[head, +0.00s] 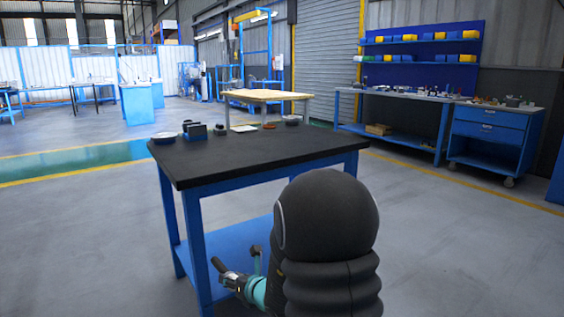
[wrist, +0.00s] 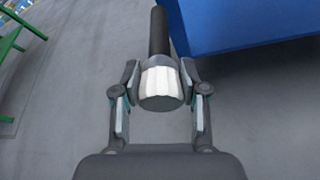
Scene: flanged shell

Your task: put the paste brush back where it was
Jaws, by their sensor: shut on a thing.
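The paste brush, with a black handle and a pale, ridged round part, is between my gripper's fingers (wrist: 161,80) in the wrist view. I take this held thing (wrist: 160,35) to be the brush; its bristles cannot be made out. The fingers are shut on the pale part from both sides, and the dark handle points away from the wrist. In the head view my gripper (head: 240,279) is low, beside the near side of the black-topped table (head: 270,160) and below its top. Much of my gripper there is small and hard to read.
The tabletop holds a bowl (head: 165,138) at the left, dark blocks (head: 195,131), a pale flat piece (head: 243,128), a reddish-brown item (head: 269,125) and another bowl (head: 292,120). Its front half is clear. A blue table part (wrist: 240,25) is close to the brush's right in the wrist view.

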